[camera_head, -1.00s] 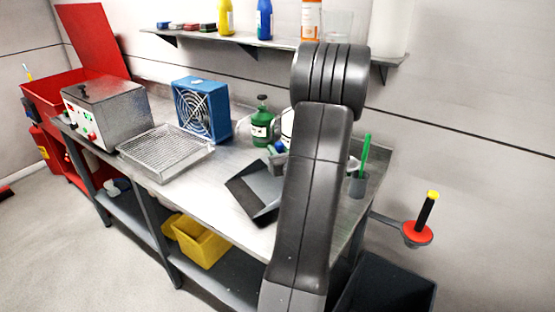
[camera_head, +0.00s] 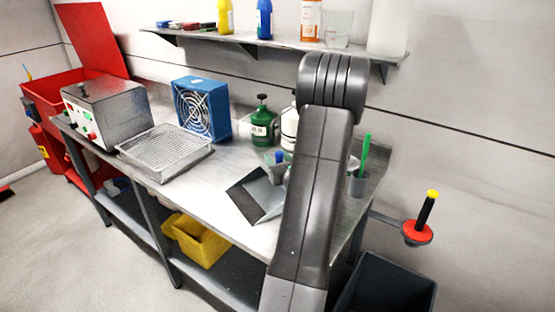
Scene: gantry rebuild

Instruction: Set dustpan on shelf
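A dark grey dustpan (camera_head: 246,201) lies on the near part of the metal workbench, left of my arm. Its right side is partly covered by my arm. A small blue-topped grey piece (camera_head: 279,157) shows at its far edge; I cannot tell if it belongs to the dustpan. A wall shelf (camera_head: 275,42) runs above the bench, and a lower shelf (camera_head: 128,207) lies under it. My gripper is hidden behind my own arm link, so its fingers and any contact with the dustpan cannot be seen.
The wall shelf carries bottles (camera_head: 264,18), a clear cup (camera_head: 338,28) and small blocks. On the bench (camera_head: 188,198) stand a blue fan box (camera_head: 201,108), a wire tray (camera_head: 165,152), a green canister (camera_head: 263,128) and a cup with a green stick (camera_head: 358,184). A yellow bin (camera_head: 203,245) sits below.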

